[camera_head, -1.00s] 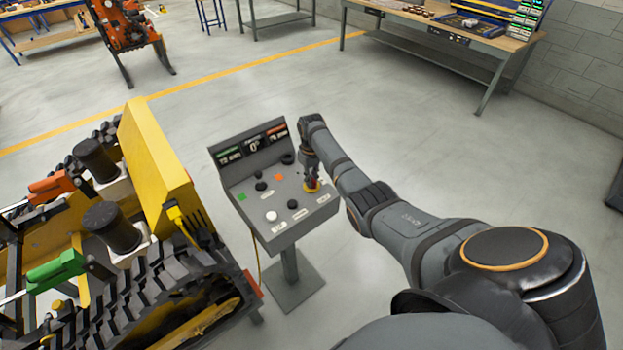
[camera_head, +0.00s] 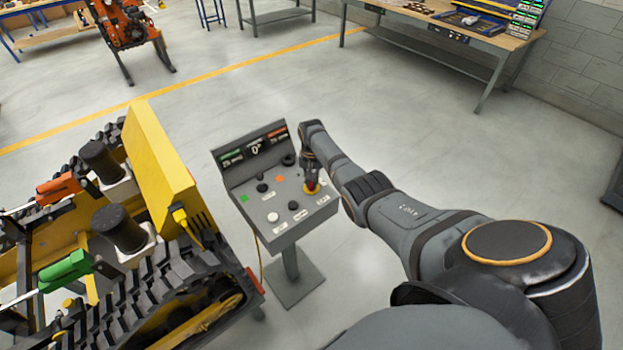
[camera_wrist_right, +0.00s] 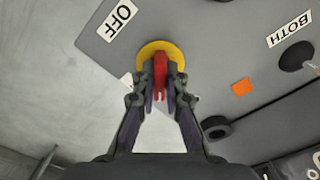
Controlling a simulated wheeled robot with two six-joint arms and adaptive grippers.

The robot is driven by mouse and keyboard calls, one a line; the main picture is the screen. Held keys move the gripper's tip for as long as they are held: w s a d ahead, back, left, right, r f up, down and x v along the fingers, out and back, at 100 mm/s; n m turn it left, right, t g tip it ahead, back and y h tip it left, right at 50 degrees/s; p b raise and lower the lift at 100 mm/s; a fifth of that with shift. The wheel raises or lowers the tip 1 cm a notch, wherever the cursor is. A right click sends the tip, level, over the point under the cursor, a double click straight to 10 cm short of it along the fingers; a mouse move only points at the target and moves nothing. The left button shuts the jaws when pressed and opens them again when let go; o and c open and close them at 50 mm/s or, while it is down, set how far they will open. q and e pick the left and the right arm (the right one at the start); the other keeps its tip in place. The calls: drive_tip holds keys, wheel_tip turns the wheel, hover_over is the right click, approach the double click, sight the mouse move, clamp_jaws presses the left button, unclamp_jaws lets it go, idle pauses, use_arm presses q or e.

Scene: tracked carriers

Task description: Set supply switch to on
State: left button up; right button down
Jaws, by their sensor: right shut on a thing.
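The supply switch, a red handle on a yellow round plate, sits at the right side of the grey control console (camera_head: 262,205). In the right wrist view the red handle (camera_wrist_right: 161,72) stands between my fingers, in front of the yellow plate (camera_wrist_right: 150,50). An "OFF" label (camera_wrist_right: 120,15) is on the panel beside the plate. My right gripper (camera_head: 312,186) is at the switch, shut on the red handle; its fingers (camera_wrist_right: 162,95) hide part of the handle. My left gripper is not in view.
The console carries other knobs, including a white one (camera_head: 273,217), and an upright display (camera_head: 255,148). A yellow tracked carrier (camera_head: 155,150) stands close on its left. A workbench (camera_head: 470,40) is at the back right. The floor behind the console is clear.

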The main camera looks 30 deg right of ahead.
drive_tip(key=m+p, duration=0.1)
drive_tip(key=m, duration=0.3)
drive_tip(key=shift+w+r+m, duration=0.1)
drive_tip(key=shift+r+m, duration=0.05)
drive_tip(key=shift+m, duration=0.15)
drive_tip(key=m, duration=0.4)
drive_tip(key=shift+p, duration=0.3)
drive_tip(key=shift+m, duration=0.4)
drive_tip(key=c, duration=1.4)
unclamp_jaws()
wheel_tip(320, 180, up, 12)
